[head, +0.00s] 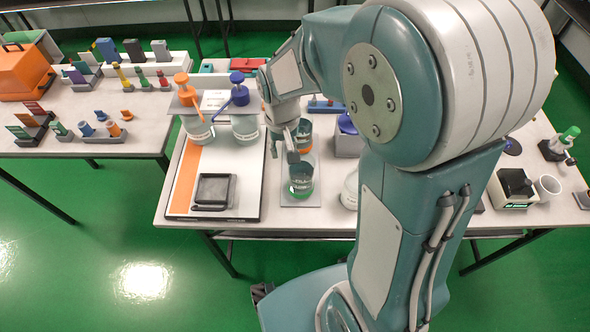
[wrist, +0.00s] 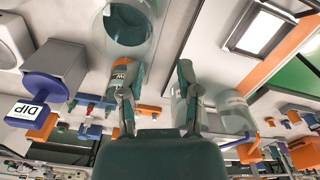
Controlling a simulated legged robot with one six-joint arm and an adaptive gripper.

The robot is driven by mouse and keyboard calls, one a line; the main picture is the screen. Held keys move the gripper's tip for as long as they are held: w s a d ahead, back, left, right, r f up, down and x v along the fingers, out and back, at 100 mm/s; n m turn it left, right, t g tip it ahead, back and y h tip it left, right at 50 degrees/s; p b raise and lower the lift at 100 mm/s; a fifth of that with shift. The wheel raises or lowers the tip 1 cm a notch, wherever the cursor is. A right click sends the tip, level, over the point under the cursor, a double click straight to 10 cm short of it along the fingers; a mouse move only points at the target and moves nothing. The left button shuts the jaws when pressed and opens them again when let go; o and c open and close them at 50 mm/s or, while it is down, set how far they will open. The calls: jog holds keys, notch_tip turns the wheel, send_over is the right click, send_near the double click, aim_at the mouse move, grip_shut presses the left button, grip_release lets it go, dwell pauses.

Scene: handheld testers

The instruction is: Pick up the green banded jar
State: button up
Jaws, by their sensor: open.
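The green banded jar (head: 301,180) is a clear glass with a green band at its base, upright on a pale square plate (head: 312,200). In the wrist view, a large clear glass at the top with some green at its edge looks like the same jar (wrist: 118,28). My gripper (head: 284,155) is open and empty, just behind and to the left of the jar's rim in the head view. Both fingers of my gripper (wrist: 156,78) show in the wrist view, below the glass. An orange banded jar (head: 304,137) stands behind the green one.
Two clear jars with orange (head: 181,79) and blue (head: 237,77) tops stand left of my gripper. A black tray (head: 213,190) lies at the front left. A grey box with a blue top (head: 347,142) stands right, partly behind my arm. A white-labelled jar (head: 349,190) is close right.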

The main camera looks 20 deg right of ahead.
notch_tip(320, 180, down, 5)
send_over(289, 190)
notch_tip(289, 190, down, 5)
jog(key=shift+w+r, duration=0.1)
jog(key=shift+w, duration=0.05)
jog(key=shift+c, duration=0.3)
grip_shut()
jog(key=shift+r, duration=0.1)
